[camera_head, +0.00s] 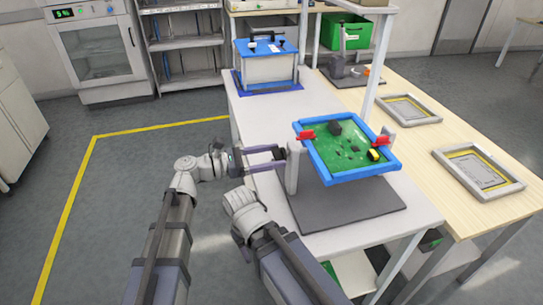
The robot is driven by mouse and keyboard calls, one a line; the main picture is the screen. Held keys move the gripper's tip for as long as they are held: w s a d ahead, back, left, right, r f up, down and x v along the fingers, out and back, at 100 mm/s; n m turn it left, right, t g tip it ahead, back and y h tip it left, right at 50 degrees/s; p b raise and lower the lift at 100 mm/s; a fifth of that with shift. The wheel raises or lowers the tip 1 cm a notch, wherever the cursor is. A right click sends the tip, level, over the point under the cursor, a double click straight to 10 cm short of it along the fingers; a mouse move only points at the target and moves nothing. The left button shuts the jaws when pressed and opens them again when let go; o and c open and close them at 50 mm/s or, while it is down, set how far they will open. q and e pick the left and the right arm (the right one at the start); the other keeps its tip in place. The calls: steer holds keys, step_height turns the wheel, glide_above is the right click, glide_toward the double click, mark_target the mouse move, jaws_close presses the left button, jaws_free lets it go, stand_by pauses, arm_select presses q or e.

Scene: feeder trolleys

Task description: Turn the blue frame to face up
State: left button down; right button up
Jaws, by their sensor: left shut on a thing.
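The blue frame (354,175) holds a green board with dark parts and one yellow part on the side that shows. It hangs between the posts of a grey stand (292,168), above a dark base plate (345,208), and looks somewhat tilted. Red clamps (307,134) sit at its left and right edges. My left gripper (281,157) reaches in from the left at the left post. Its fingers are shut on a small part at the outer side of that post, mostly hidden by the fingers. My right arm shows at bottom centre, but its gripper is not in view.
A blue-lidded box (268,68) stands at the far end of the white table (260,115). The wooden table (440,130) on the right carries two grey trays (408,109) and a grey fixture (340,67). The floor left of the white table is clear.

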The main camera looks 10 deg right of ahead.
stand_by(0.5)
arm_select(q)
jaws_free()
steer(key=a, duration=0.7)
steer(key=shift+s+a, duration=0.15)
steer(key=shift+a, duration=0.25)
